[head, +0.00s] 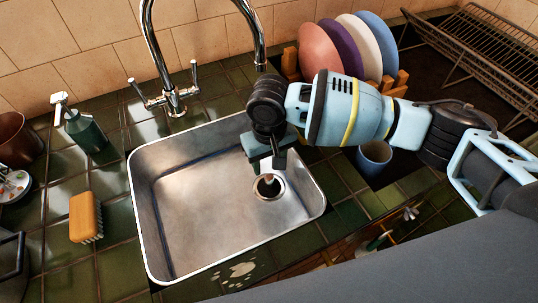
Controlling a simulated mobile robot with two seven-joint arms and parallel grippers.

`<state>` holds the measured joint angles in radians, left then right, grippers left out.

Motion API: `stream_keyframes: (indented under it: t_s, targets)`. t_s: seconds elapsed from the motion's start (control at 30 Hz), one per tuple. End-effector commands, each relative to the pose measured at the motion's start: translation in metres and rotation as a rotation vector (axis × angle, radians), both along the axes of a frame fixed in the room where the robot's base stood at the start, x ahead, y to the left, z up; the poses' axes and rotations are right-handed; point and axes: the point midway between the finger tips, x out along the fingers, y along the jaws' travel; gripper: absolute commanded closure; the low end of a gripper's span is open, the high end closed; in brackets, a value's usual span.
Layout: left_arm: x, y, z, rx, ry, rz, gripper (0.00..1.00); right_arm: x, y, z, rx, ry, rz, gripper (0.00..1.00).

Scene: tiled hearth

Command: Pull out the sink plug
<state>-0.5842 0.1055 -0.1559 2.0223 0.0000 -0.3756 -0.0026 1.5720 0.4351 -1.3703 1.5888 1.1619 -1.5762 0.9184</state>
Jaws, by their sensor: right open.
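The steel sink (190,221) is set into the green tiled counter and looks empty of water. The sink plug (268,187) sits at the drain in the right part of the basin floor. It is a small round piece with a brownish middle. My right gripper (268,164) is over the basin, pointing down, just above the plug. It is open. The fingers partly cover the far side of the drain, and I cannot tell whether they touch the plug. My left gripper is not in view.
A chrome tap (172,92) arches behind the sink. Plates (320,48) in a wooden rack, a blue cup (374,156) and a wire rack (470,50) are to the right.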

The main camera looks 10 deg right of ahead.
Motion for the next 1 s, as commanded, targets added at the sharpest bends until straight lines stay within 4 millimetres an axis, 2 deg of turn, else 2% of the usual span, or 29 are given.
stream_keyframes:
  t_s: [0.3,0.5,0.67,0.93,1.0]
  targets:
    - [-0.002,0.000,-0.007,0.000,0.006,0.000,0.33,-0.001,0.000,-0.044,-0.001,0.004,0.000,0.52]
    - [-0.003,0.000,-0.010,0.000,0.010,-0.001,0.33,0.000,0.000,-0.066,0.000,0.002,0.000,0.52]
    - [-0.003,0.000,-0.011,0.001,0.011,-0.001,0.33,0.000,0.000,-0.073,-0.001,0.001,0.001,0.52]
    - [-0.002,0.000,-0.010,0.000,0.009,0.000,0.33,0.000,0.000,-0.074,0.000,0.000,0.001,0.52]
    - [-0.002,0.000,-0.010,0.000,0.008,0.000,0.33,0.000,0.000,-0.074,0.000,0.000,0.000,0.60]
